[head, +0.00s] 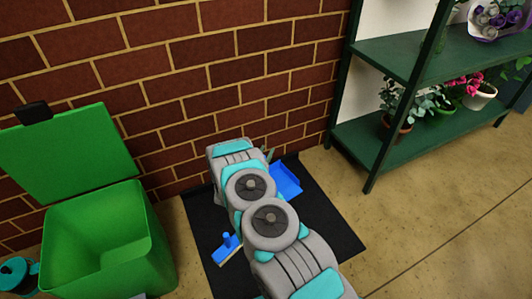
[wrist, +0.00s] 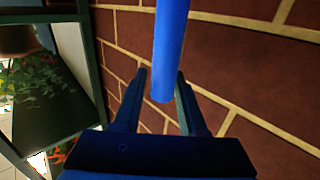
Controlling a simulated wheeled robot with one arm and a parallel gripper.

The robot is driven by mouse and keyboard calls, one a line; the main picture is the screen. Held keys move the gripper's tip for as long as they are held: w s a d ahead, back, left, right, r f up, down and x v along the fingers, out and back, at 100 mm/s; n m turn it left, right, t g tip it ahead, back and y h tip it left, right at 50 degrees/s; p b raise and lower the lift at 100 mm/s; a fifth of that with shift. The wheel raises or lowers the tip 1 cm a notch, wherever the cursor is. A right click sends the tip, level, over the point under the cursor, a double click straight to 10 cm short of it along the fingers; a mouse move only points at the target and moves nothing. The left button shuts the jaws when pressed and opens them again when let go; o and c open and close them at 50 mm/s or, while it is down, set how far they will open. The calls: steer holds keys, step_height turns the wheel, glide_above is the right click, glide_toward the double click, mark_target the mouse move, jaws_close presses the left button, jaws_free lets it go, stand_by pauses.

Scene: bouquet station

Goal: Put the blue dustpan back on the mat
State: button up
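The blue dustpan (head: 286,181) shows in the head view at the upper part of the black mat (head: 325,218), right of my arm. My arm hides part of it, and I cannot tell whether it rests on the mat or is just above it. In the wrist view a blue handle (wrist: 170,45) reaches down between the fingers of my gripper (wrist: 161,72). The fingers are apart, with a gap between the handle and the left finger. The handle lies close to the right finger. In the head view the gripper is mostly hidden by my arm.
A blue brush (head: 227,246) lies on the mat's left part. A green bin (head: 105,245) with its lid up stands left of the mat. A green shelf (head: 385,145) with potted plants stands at the right. A brick wall (head: 180,90) is close behind. Floor is free at right.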

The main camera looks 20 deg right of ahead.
steer(key=shift+o, duration=1.4)
